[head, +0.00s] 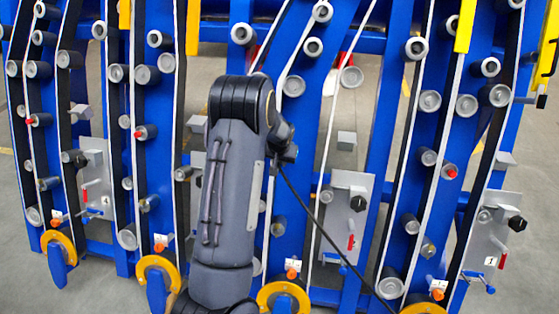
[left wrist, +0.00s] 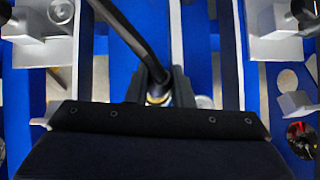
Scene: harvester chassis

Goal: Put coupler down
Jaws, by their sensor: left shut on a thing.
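The coupler (left wrist: 157,98) shows in the left wrist view as a small metallic end with a pale ring, on a thick black hose. My left gripper (left wrist: 156,88) is shut on it, with a dark finger on each side. In the head view my left gripper (head: 286,153) is small and partly hidden behind my own forearm, close to the blue chassis (head: 310,190). The black hose (head: 318,222) runs from it down to the lower right. The coupler itself cannot be made out there. My right gripper is not in view.
Blue chassis uprights carry many grey rollers and white belts. Grey plates with black knobs and red and blue levers, such as one plate (head: 347,215), stick out. Yellow rings (head: 284,297) line the bottom. Grey floor shows through the gaps.

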